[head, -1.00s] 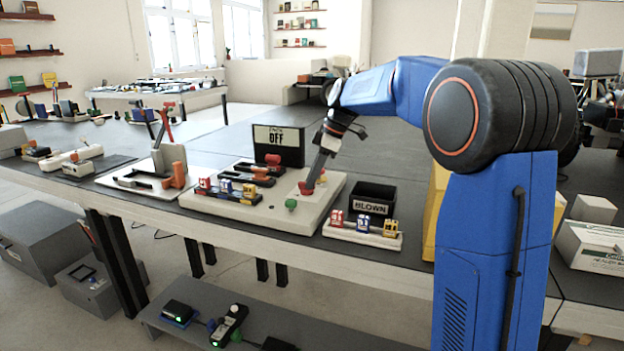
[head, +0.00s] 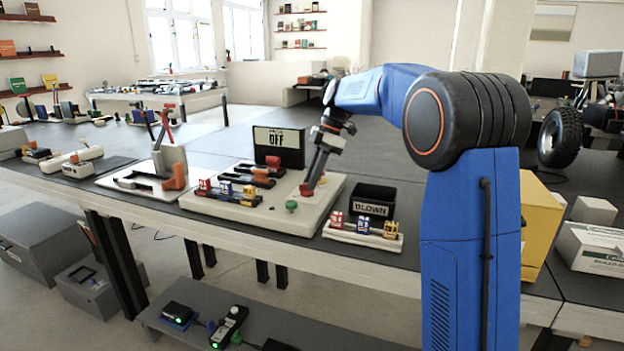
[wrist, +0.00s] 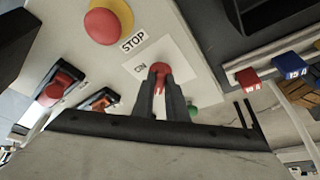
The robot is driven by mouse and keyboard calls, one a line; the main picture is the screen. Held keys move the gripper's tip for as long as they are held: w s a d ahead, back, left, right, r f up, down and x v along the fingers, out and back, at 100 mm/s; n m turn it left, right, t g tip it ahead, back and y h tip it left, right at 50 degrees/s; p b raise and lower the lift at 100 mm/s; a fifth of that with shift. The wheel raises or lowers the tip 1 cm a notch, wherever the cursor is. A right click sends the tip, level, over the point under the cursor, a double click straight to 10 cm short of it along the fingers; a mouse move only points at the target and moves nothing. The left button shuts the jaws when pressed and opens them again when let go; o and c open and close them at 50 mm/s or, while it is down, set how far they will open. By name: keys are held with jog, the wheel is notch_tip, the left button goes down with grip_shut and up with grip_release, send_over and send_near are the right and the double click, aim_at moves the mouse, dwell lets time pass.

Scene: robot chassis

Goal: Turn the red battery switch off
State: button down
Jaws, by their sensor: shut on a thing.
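The red battery switch (wrist: 160,68) sits on a pale panel (wrist: 203,75), beside a label that reads "ON" in the wrist view. In the head view the switch (head: 306,189) is a small red spot at the tip of my gripper (head: 314,182). My gripper (wrist: 160,80) is shut on the switch, with one dark finger on each side of it. The fingers hide part of the switch, and I cannot tell its exact angle.
A red stop button (wrist: 103,24) on a yellow base is close by. A green knob (head: 291,205) is near the panel's front. Fuse holders (head: 228,196) stand left of the switch. A black "BLOWN" bin (head: 372,199) and a fuse rack (head: 340,233) stand to the right.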

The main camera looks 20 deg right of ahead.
jog(key=c, duration=1.8)
grip_release()
jog(key=shift+o, duration=0.2)
jog(key=v, duration=1.7)
jog(key=shift+r, duration=0.25)
